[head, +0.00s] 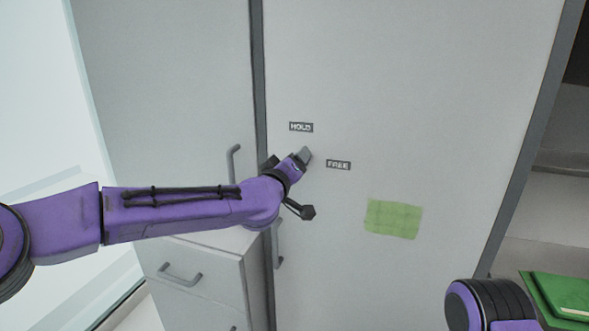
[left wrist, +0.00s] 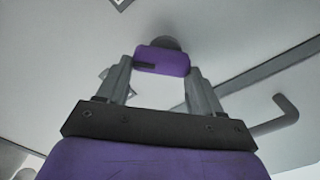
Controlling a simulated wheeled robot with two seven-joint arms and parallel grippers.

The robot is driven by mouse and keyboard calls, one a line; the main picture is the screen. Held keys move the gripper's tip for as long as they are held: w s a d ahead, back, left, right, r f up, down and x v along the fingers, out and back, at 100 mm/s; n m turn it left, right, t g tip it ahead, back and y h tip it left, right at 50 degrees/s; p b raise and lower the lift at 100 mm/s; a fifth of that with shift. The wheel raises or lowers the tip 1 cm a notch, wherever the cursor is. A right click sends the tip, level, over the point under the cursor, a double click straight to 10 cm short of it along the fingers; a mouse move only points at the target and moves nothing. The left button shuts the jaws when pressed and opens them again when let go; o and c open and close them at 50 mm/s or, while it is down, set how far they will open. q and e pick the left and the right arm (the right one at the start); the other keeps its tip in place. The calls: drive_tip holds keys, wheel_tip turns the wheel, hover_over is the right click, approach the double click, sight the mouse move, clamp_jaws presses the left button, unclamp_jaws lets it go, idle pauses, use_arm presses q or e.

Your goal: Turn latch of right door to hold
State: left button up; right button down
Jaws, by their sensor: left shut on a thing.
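The right door (head: 430,80) is a large grey panel that looks shut. It bears a HOLD label (head: 301,127) and, lower right of it, a FREE label (head: 338,165). My left gripper (head: 304,156) is at the door between the two labels. In the left wrist view, the purple latch (left wrist: 163,60) lies across between the fingertips, with a dark round base behind it. The gripper is shut on the latch. In the head view the gripper mostly hides the latch, so I cannot tell its exact angle. My right gripper is out of view.
A grey door handle (head: 278,243) stands below my left wrist. Another handle (head: 233,163) is on the left panel, above a drawer unit (head: 205,255). A green note (head: 393,219) is on the right door. Green items (head: 560,292) lie at lower right, beside my right arm.

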use_arm(q)
drive_tip(key=shift+w+a+f+n+b, duration=0.1)
drive_tip(key=shift+n+b, duration=0.6)
drive_tip(key=shift+n, duration=0.85)
drive_tip(key=shift+s+a+f+n+b, duration=0.15)
drive_tip(key=shift+n+b, duration=0.6)
drive_tip(key=shift+n, duration=0.75)
drive_tip(key=shift+w+a+f+n+b, duration=0.15)
drive_tip(key=shift+n+b, duration=0.55)
drive_tip(key=shift+n, duration=0.85)
drive_tip(key=shift+d+r, duration=0.1)
drive_tip(key=o, duration=1.1)
drive_tip(key=shift+c, duration=0.2)
drive_tip(key=b+v, duration=0.3)
drive_tip(key=v, duration=0.7)
drive_tip(key=shift+s+b, duration=0.25)
drive_tip(key=shift+b, duration=0.15)
